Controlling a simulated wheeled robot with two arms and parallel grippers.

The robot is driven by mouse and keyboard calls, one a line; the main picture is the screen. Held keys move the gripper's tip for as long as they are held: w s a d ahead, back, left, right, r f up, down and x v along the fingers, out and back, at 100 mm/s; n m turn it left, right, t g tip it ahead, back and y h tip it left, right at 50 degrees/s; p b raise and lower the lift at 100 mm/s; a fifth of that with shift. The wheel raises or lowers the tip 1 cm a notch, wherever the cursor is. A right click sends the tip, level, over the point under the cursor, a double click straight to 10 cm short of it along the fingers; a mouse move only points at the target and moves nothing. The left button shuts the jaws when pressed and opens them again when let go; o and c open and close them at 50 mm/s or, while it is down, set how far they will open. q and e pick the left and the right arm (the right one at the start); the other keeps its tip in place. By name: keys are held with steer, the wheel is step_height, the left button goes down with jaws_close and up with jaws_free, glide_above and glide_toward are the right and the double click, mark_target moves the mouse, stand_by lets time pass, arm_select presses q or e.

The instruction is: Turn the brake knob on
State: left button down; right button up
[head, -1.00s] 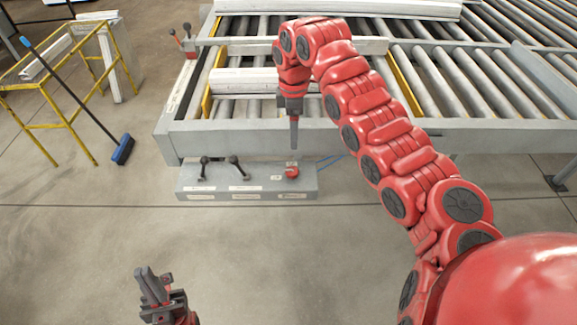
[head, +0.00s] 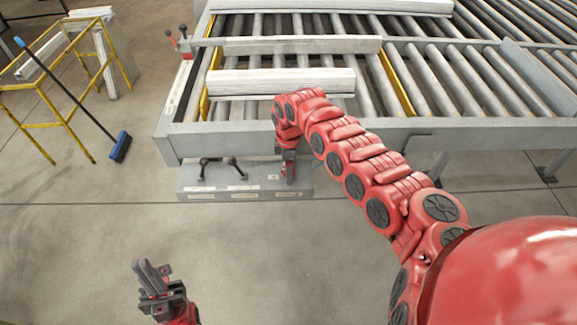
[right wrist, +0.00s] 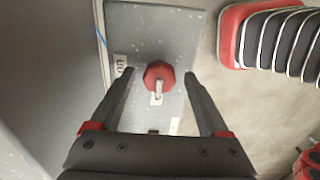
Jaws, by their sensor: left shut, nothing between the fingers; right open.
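The brake knob (right wrist: 152,72) is red with a pale pointer bar. It sits on the grey control box (head: 258,178) in front of the roller bench. In the right wrist view it lies between the fingertips of my open right gripper (right wrist: 161,74), with a gap on each side. In the head view my right gripper (head: 290,172) points down at the right end of the box and hides the knob. My left gripper (head: 152,278) is shut and empty, low at the left, away from the box.
Two black handles (head: 205,165) stand on the left part of the box. The roller bench (head: 210,140) with pale profiles (head: 285,84) lies behind it. A yellow frame (head: 62,116) and a blue broom (head: 121,147) stand at left. The front floor is clear.

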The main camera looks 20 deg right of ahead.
jaws_close()
stand_by(0.3)
